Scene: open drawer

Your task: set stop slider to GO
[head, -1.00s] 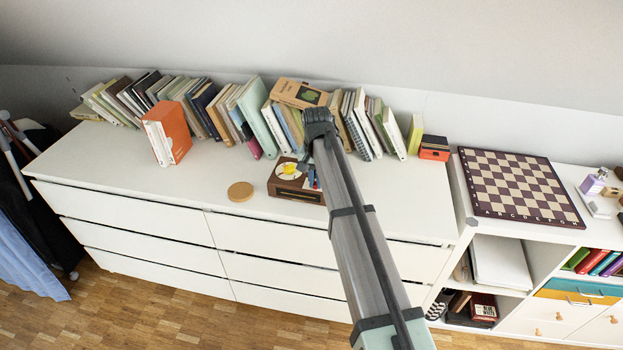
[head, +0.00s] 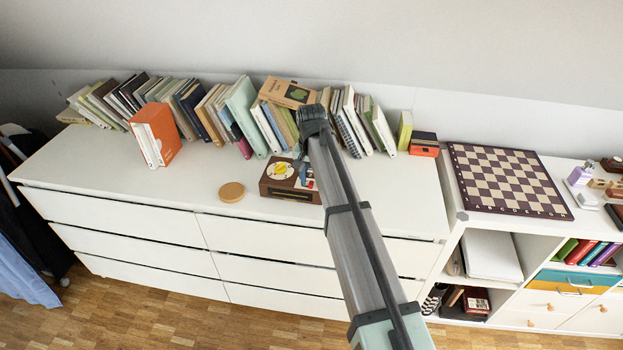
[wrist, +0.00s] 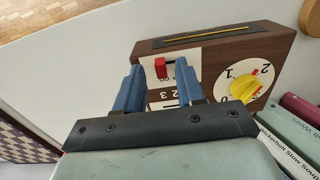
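A brown wooden box (head: 290,194) stands on the white dresser and also shows in the wrist view (wrist: 220,53). It has a white dial with a yellow knob (wrist: 240,89) and a white panel (wrist: 163,95) with printed figures. A small red slider (wrist: 160,68) sits in a dark slot on that panel. My gripper (wrist: 159,78) is open, its two blue fingers reaching over the panel. The red slider shows in the gap between the fingertips, and no finger clearly touches it. The slider's lettering is partly hidden and too small to read. In the head view my arm hides most of the gripper.
A row of books (head: 240,110) leans along the wall behind the box. A round wooden disc (head: 231,192) lies left of the box. A chessboard (head: 505,178) lies on the shelf unit at right.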

